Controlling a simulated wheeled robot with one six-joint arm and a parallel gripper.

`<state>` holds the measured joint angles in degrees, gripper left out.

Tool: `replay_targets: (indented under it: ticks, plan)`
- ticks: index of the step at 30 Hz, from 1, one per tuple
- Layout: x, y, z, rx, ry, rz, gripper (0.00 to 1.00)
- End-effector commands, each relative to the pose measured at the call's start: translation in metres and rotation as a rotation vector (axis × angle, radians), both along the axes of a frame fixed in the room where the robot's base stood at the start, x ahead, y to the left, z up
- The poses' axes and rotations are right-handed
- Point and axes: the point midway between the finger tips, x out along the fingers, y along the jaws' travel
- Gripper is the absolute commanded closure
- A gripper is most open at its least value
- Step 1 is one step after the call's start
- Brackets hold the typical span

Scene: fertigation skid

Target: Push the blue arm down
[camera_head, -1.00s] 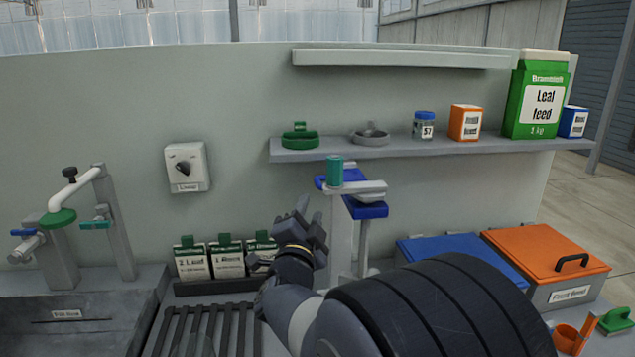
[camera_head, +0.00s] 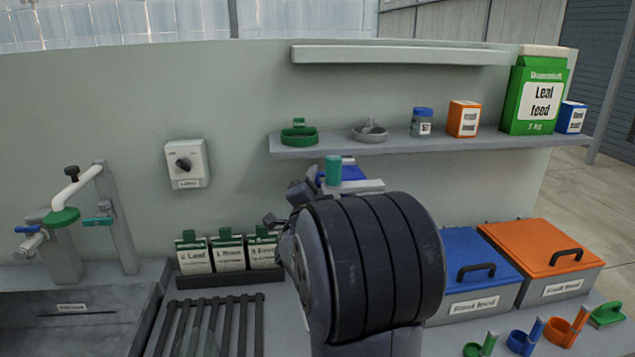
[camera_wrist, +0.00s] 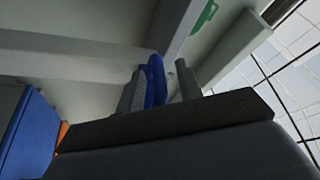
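A blue part (camera_head: 352,173) shows on the grey stand (camera_head: 362,186) in the middle of the head view, beside a green cylinder (camera_head: 333,170). My forearm hides most of the stand and its lower blue piece. In the wrist view a blue upright piece, seemingly the blue arm (camera_wrist: 155,82), shows between the two fingers of my gripper (camera_wrist: 161,70), nearer the left finger. The fingers stand apart, with a gap on the right; I cannot tell whether the left one touches it. In the head view my gripper is mostly hidden behind my arm.
A shelf (camera_head: 400,146) with a jar and cartons runs behind the stand. Blue-lidded (camera_head: 470,260) and orange-lidded (camera_head: 545,250) bins stand at right. Scoops (camera_head: 525,340) lie in front. Seed-type packets (camera_head: 228,252) and a tap (camera_head: 62,215) are at left.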

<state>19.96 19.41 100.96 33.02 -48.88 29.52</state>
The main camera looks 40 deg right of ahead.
Motion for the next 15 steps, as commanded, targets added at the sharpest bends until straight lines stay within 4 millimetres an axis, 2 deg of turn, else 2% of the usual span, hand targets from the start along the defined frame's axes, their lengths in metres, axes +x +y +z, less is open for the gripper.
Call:
replay_targets:
  ticks: [2, 12, 15]
  plan:
    - [-0.0001, 0.0002, 0.0000, 0.000, 0.000, 0.000, 0.71]
    - [-0.0001, 0.0004, 0.0007, -0.001, -0.001, 0.001, 0.99]
    - [-0.0001, 0.0005, 0.0010, -0.002, -0.002, 0.000, 1.00]
